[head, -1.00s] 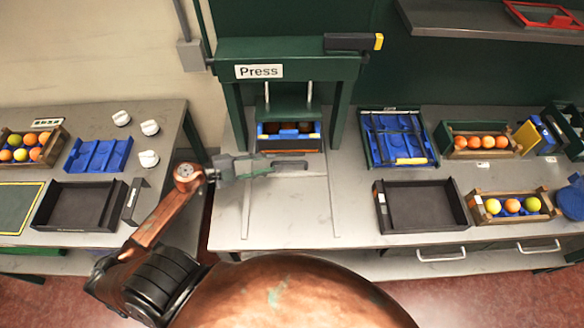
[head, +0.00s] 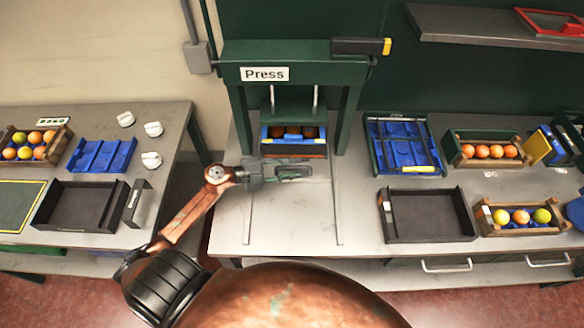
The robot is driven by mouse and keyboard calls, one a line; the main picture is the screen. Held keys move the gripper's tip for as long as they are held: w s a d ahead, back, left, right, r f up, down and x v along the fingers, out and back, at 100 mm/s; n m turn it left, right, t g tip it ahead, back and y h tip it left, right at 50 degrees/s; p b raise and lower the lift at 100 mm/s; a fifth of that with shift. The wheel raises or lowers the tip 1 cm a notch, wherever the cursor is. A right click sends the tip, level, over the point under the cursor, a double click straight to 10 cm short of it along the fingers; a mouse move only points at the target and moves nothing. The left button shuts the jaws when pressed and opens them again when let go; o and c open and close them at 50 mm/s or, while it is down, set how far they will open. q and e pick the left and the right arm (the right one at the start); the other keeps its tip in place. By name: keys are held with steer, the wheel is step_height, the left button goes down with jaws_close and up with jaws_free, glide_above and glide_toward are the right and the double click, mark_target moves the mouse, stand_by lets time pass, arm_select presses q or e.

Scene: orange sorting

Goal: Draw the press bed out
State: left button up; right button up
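The green press (head: 295,62) stands at the back middle of the centre table. Its bed shows under the press plate as a low wooden-edged front (head: 293,151), with a blue tray (head: 272,132) and some oranges (head: 308,132) on it. The oranges are partly hidden by the plate. My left gripper (head: 295,167) is just in front of the bed, pointing right across the table. Its two fingers look apart, with nothing seen between them. I cannot tell whether it touches the bed's front. My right gripper is not in view.
Two thin rails (head: 338,215) run forward from the press over clear tabletop. A black tray (head: 428,215), an orange crate (head: 483,230) and a blue rack (head: 405,150) lie to the right.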

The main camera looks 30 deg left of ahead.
arm_select(q)
steer(key=shift+c, duration=0.4)
jaws_close()
